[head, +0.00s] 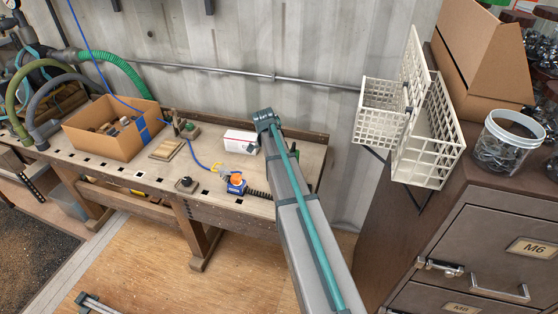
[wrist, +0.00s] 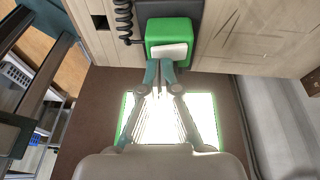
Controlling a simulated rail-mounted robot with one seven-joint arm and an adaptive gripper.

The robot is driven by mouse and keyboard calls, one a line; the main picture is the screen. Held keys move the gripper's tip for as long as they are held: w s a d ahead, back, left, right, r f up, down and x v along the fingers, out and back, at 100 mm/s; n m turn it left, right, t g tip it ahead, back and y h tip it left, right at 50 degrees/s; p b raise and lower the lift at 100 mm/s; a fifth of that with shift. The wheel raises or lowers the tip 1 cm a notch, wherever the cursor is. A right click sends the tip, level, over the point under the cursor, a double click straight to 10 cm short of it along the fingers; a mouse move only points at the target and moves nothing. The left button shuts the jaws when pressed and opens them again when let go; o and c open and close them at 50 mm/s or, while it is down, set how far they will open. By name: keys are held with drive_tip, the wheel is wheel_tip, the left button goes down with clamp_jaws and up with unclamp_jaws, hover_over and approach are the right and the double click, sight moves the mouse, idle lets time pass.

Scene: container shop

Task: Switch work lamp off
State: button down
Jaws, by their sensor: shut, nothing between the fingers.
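The work lamp shows in the wrist view as a brightly glowing white panel (wrist: 170,108) with a green edge; it is lit. Above it in the picture is a green box (wrist: 184,29) with a white rocker switch (wrist: 174,51). My gripper (wrist: 160,66) is shut and empty, with its fingertips at the lower edge of the rocker. I cannot tell whether they touch it. The fingers cover part of the glowing panel. In the head view my arm hides the gripper, and I cannot make out the lamp there.
A black coiled cable (wrist: 123,20) hangs beside the green box. The workbench (head: 285,158) holds a cardboard box (head: 112,143), a white box (head: 241,142) and a blue-and-orange item (head: 236,184). A white wire basket (head: 428,160) and a drawer cabinet (head: 480,235) stand right of my arm.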

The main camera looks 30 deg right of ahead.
drive_tip(key=shift+x, duration=0.9)
drive_tip(key=b, duration=0.1)
drive_tip(key=f+t+b, duration=0.1)
drive_tip(key=b, duration=0.1)
drive_tip(key=shift+s+a+f+h, duration=0.25)
drive_tip(key=shift+s+f+h, duration=0.05)
drive_tip(key=shift+s+h, duration=0.1)
drive_tip(key=shift+w+r+p, duration=0.1)
drive_tip(key=shift+r+p, duration=0.25)
drive_tip(key=shift+r, duration=0.15)
drive_tip(key=shift+d+f, duration=0.1)
drive_tip(key=shift+f, duration=0.1)
drive_tip(key=shift+w, duration=0.15)
drive_tip(key=shift+w+d+r, duration=0.15)
drive_tip(key=shift+w+d, duration=0.35)
drive_tip(key=shift+w, duration=0.05)
drive_tip(key=shift+r, duration=0.2)
